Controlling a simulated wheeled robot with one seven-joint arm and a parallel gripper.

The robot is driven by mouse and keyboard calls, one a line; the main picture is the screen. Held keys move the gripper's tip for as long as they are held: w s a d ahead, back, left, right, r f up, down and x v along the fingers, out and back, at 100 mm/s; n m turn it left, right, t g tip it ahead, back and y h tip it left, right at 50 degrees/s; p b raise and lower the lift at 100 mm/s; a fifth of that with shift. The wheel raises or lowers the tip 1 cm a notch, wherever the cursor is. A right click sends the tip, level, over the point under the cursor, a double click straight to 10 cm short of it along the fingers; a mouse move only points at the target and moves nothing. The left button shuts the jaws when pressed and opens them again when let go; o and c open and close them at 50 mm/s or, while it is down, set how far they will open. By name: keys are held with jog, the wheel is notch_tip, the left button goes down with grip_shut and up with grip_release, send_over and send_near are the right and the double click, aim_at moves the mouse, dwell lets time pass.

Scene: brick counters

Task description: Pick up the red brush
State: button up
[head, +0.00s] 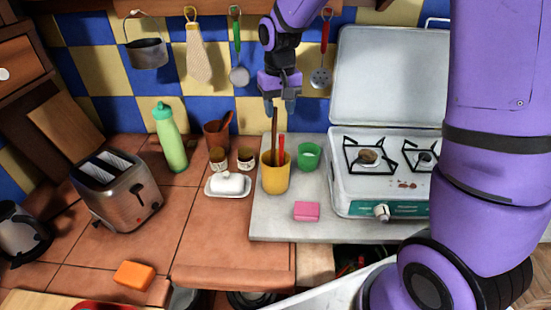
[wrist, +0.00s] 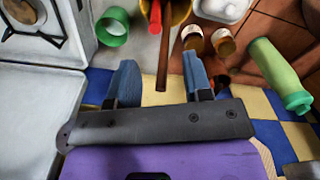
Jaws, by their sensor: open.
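A yellow cup (head: 276,178) stands on the pale slab left of the stove. A short red handle (head: 281,147), likely the red brush, sticks up from it; its lower part is hidden in the cup. A longer brown stick (head: 274,133) stands beside it. My gripper (head: 279,104) is open and empty, above the cup near the tiled wall. In the wrist view the brown stick (wrist: 164,65) shows between the two open fingers (wrist: 160,78). The red handle (wrist: 156,14) shows further up, just left of the stick.
A green cup (head: 308,157) stands between the yellow cup and the stove (head: 375,200). A pink sponge (head: 307,211) lies in front. Two small jars, a white butter dish (head: 228,186) and a brown cup (head: 213,132) stand left. Utensils hang behind my gripper.

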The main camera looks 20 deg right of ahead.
aim_at(282, 135)
notch_tip(282, 135, down, 5)
jog(key=shift+f, duration=0.1)
jog(key=shift+s+d+f, duration=0.1)
jog(key=shift+d+f, duration=0.05)
jog(key=shift+f, duration=1.2)
jog(key=shift+s+d+f, duration=0.1)
jog(key=shift+d+f, duration=0.05)
jog(key=shift+f, duration=1.2)
grip_shut()
